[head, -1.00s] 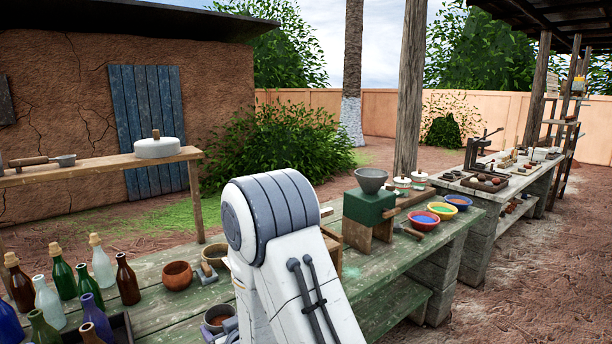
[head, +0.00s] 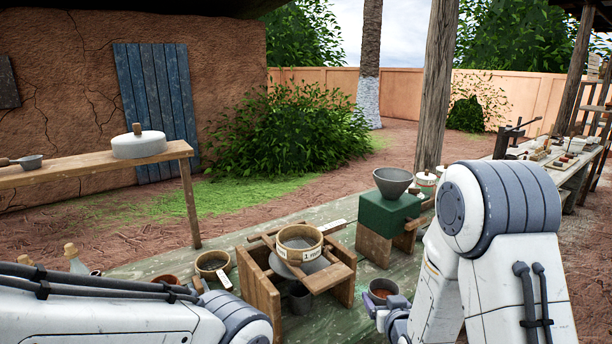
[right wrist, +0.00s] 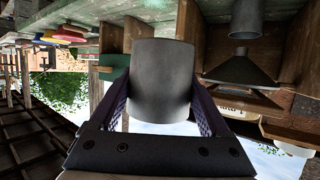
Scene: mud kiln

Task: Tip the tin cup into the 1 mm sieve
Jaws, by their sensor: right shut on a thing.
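The sieve marked 1 mm (head: 301,250) is a round wooden-rimmed ring resting on a wooden stand (head: 265,297). Its label also shows upside down in the right wrist view (right wrist: 228,109). The grey tin cup (head: 384,287) is right of the stand in the head view, upright, with brown material inside. My right gripper (head: 384,308) is shut on it; its two fingers straddle the cup (right wrist: 161,80) in the right wrist view. The cup is apart from the sieve. My left arm comes in at the lower left; its gripper is out of view.
A grey funnel (right wrist: 243,72) and a metal can (right wrist: 245,18) sit below the sieve. A green box with a grey bowl (head: 393,182) stands behind the cup. Small bowls (head: 213,266) stand left of the stand. A wooden post (head: 436,90) rises behind the bench.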

